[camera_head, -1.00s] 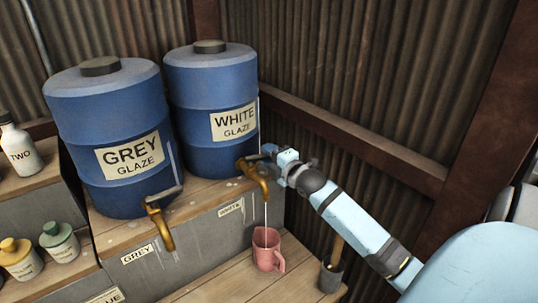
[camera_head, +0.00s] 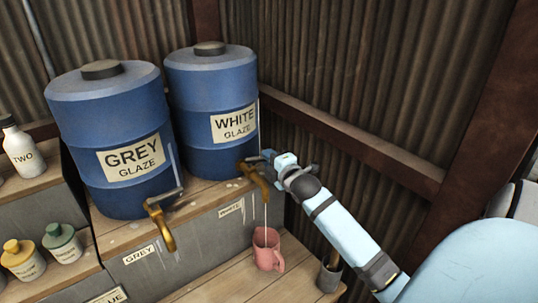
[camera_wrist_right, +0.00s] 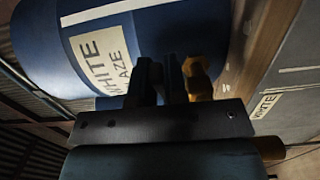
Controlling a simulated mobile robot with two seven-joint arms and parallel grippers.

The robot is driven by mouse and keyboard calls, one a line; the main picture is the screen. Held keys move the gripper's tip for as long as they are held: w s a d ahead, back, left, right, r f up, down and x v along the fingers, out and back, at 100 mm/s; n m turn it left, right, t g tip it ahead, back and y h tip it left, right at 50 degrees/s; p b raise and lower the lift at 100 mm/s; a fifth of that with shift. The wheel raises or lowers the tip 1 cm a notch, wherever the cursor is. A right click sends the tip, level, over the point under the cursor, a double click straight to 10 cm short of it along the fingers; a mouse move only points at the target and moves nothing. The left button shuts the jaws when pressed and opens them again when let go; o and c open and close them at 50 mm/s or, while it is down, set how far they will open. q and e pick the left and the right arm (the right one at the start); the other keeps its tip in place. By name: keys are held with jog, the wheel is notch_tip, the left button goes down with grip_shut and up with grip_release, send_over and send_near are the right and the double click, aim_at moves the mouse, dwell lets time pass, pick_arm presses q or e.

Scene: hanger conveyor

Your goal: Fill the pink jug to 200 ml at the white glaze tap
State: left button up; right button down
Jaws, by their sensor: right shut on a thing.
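The pink jug (camera_head: 268,250) stands upright on the lower wooden shelf, under the brass white glaze tap (camera_head: 255,180). A thin white stream (camera_head: 266,215) runs from the tap into the jug. The level inside and any marks on the jug cannot be made out. My right gripper (camera_head: 268,156) is at the top of the tap, shut on its handle, which is mostly hidden by the fingers. In the right wrist view the dark fingers (camera_wrist_right: 162,78) are close together beside the brass tap (camera_wrist_right: 197,78). My left gripper is not in view.
The blue white glaze barrel (camera_head: 212,90) and grey glaze barrel (camera_head: 110,115) stand on the upper shelf. The grey glaze tap (camera_head: 160,222) shows no stream. A dark pot (camera_head: 330,277) stands right of the jug. Small bottles (camera_head: 62,243) sit at left.

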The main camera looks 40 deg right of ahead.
dwell(0.3)
jog(key=c, duration=1.2)
grip_release()
jog(key=shift+o, duration=0.2)
jog(key=s+a+b, duration=0.2)
jog(key=s, duration=1.1)
jog(key=shift+s+a, duration=0.35)
